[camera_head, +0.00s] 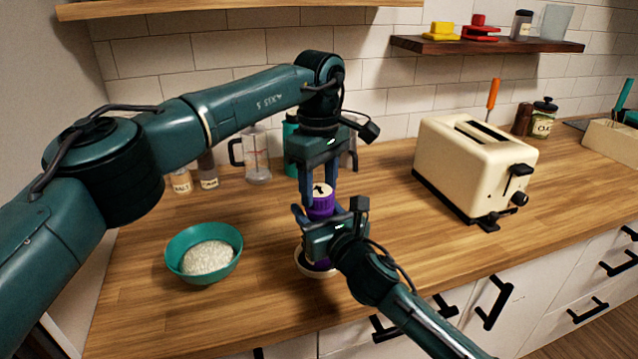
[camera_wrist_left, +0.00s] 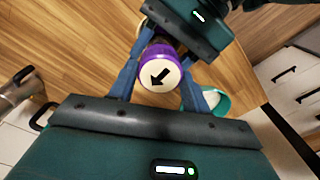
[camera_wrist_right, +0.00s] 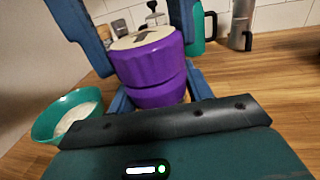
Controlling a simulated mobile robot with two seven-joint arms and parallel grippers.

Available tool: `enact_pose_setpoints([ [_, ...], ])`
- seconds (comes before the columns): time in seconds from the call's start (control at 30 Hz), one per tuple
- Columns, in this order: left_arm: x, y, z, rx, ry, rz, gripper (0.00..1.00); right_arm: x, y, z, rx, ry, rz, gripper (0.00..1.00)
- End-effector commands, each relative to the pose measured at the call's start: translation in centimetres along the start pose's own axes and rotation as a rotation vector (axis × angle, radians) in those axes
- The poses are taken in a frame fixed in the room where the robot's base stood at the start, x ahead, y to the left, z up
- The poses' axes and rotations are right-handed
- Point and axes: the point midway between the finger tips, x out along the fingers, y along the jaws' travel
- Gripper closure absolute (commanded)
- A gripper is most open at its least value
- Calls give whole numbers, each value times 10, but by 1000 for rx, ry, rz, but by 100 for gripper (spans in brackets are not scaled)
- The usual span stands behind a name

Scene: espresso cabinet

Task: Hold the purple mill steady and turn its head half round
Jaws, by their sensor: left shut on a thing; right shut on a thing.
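The purple mill (camera_head: 321,207) stands upright on the counter, with a cream top bearing a black arrow. Its purple foot shows at a cream round dish (camera_head: 303,268); I cannot tell whether it stands in it. My left gripper (camera_head: 319,196) comes from above, shut on the mill's head. In the left wrist view its fingers flank the head (camera_wrist_left: 158,66) and the arrow points to the lower left. My right gripper (camera_head: 325,213) comes from the front, shut on the body below. The right wrist view shows the purple body (camera_wrist_right: 152,75) between its fingers. The gripper hides the lower body in the head view.
A teal bowl of white grains (camera_head: 204,245) stands to the left. A glass press (camera_head: 257,160), a teal container (camera_head: 291,140) and small jars (camera_head: 207,170) stand behind. A cream toaster (camera_head: 470,160) stands to the right. Counter between mill and toaster is clear.

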Motion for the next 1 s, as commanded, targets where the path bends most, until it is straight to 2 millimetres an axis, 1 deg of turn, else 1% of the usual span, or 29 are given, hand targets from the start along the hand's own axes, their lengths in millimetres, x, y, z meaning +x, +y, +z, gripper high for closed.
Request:
enact_pose_setpoints([
  [0.3, -1, 0, -1, 72, 2, 1, 75, 0, -1, -2, 0, 4, -2, 87],
  [0.7, -1, 0, -1, 76, 2, 1, 75, 0, -1, -2, 0, 4, -2, 87],
  [0.73, -1, 0, -1, 76, 2, 1, 50, 0, -1, -2, 0, 4, -2, 87],
  [0.9, 0, 0, -1, 76, 2, 1, 36, 0, -1, -2, -1, 4, -2, 87],
  [1.0, 0, 0, -1, 76, 1, 1, 30, 0, -1, -2, -1, 4, -2, 87],
])
